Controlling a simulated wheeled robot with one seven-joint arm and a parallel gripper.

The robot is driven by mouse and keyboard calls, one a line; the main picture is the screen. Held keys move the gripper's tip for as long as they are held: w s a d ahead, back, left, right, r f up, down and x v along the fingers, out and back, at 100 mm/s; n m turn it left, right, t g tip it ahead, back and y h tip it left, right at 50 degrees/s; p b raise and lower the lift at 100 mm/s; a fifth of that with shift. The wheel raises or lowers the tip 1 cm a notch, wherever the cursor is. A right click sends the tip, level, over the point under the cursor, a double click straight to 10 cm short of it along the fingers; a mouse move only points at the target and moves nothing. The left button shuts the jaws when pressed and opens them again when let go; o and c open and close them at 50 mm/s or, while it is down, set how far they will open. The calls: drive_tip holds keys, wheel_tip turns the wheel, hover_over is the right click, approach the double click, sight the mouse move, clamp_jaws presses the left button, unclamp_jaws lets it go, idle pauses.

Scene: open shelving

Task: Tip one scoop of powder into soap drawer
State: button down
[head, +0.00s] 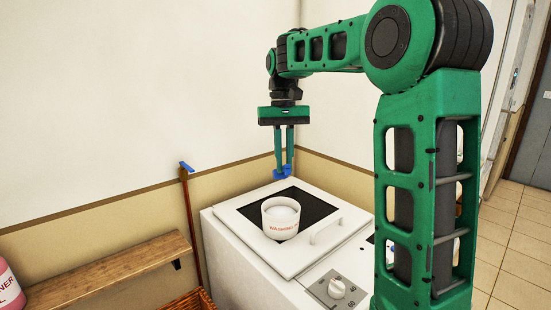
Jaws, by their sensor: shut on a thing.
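My gripper (283,166) points down above the back of the white washing machine (235,240). Its fingers are shut on a small blue scoop (282,173), held in the air behind the tub. Whether the scoop holds powder cannot be seen. A round white tub (280,226) with red lettering that starts "WASHING" stands upright and open on the dark panel of the machine's lid. Pale powder (281,213) shows inside it. I cannot make out the soap drawer; my arm covers the right part of the machine.
A control panel with a white knob (337,289) is at the machine's front, and a white handle (326,231) is on the lid. A wooden shelf (110,268) with a pink bottle (8,288), a wicker basket (190,301) and a blue-topped pole (190,215) stand left. Walls close off the back.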

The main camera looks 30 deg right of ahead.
drive_tip(key=shift+w+f, duration=0.15)
drive_tip(key=shift+f, duration=5.4)
drive_tip(key=shift+r, duration=5)
